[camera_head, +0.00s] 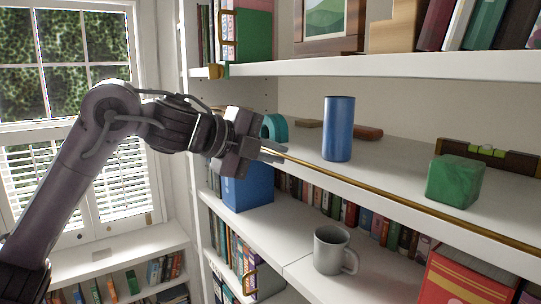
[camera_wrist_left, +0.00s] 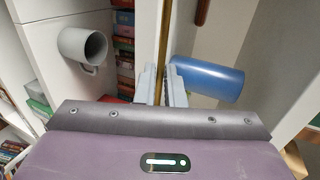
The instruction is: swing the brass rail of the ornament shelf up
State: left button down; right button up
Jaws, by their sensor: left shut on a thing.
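The brass rail (camera_head: 400,201) is a thin rod running along the front edge of the ornament shelf (camera_head: 375,172), from my left gripper toward the lower right. It looks low, close to the shelf's edge. My left gripper (camera_head: 274,153) is shut on the rail near its left end. In the left wrist view the fingers (camera_wrist_left: 161,85) close around the rail (camera_wrist_left: 164,40), which runs away upward. A blue cylinder (camera_head: 339,128) and a green block (camera_head: 455,181) stand on the shelf behind the rail. My right gripper is not in view.
A grey mug (camera_head: 331,250) stands on the shelf below, with books behind it. A blue box (camera_head: 248,187) is below my gripper. A teal arch (camera_head: 274,127) sits just behind it. An upper shelf (camera_head: 400,64) overhangs. A window (camera_head: 85,60) is at left.

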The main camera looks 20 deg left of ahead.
pick_arm(q)
jog(key=shift+r, duration=0.2)
jog(key=c, duration=1.5)
grip_release()
jog(key=shift+f, duration=0.1)
jog(key=shift+c, duration=0.2)
jog(key=shift+s+a, duration=0.2)
jog(key=b+v, duration=0.3)
jog(key=v, duration=0.4)
jog(key=shift+s, duration=0.1)
